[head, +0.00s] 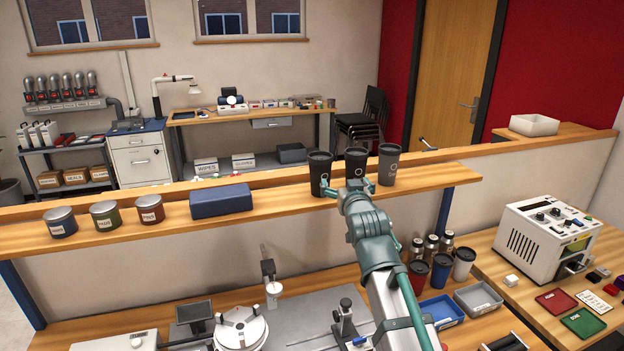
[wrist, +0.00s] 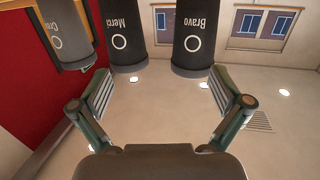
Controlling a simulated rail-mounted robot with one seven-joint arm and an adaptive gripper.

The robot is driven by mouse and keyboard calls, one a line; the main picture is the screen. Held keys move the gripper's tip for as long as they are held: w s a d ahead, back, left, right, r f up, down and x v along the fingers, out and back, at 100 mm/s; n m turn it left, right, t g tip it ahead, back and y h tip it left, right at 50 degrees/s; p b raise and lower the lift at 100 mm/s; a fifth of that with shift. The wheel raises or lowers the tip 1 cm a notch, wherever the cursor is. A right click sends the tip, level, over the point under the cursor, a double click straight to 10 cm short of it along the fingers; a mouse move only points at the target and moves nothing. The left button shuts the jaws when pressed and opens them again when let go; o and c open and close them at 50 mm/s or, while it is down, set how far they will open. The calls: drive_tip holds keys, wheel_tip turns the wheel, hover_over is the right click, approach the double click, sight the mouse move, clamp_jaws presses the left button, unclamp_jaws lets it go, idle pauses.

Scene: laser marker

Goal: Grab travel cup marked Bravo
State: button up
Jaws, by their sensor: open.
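The black travel cup marked Bravo (wrist: 195,35) stands at the right in the wrist view, which looks upside down. In the head view it appears to be the leftmost (head: 319,170) of three dark lidded cups on the raised wooden shelf. A middle cup marked Merci (wrist: 122,32) stands beside it. My gripper (head: 347,188) is open and empty in front of the left and middle cups. In the wrist view its fingers (wrist: 162,88) spread wide, with Bravo near the right finger and Merci toward the left; neither cup is clearly held.
A third dark cup (head: 388,165) stands right of the middle one. A blue box (head: 221,201) and labelled tins (head: 105,215) sit farther left on the narrow shelf (head: 270,215). More cups (head: 465,262) and bins stand on the bench below.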

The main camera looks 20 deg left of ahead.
sight(321, 156)
drive_tip(key=shift+n+y, duration=0.4)
drive_tip(key=shift+y, duration=0.2)
drive_tip(key=a+r, duration=0.1)
drive_tip(key=a, duration=0.1)
drive_tip(key=w+a+r+p, duration=0.1)
drive_tip(key=a, duration=0.1)
drive_tip(key=w+a+r, duration=0.1)
drive_tip(key=a, duration=0.1)
drive_tip(key=shift+a+p, duration=0.3)
drive_tip(key=shift+p, duration=0.1)
drive_tip(key=p+x, duration=0.2)
drive_tip(key=x, duration=0.2)
drive_tip(key=shift+w+a+r+p, duration=0.1)
drive_tip(key=shift+w+r+p, duration=0.1)
drive_tip(key=shift+p, duration=0.15)
drive_tip(key=shift+w+a+f, duration=0.15)
drive_tip(key=shift+w+a, duration=0.1)
drive_tip(key=shift+w, duration=0.1)
drive_tip(key=c, duration=0.8)
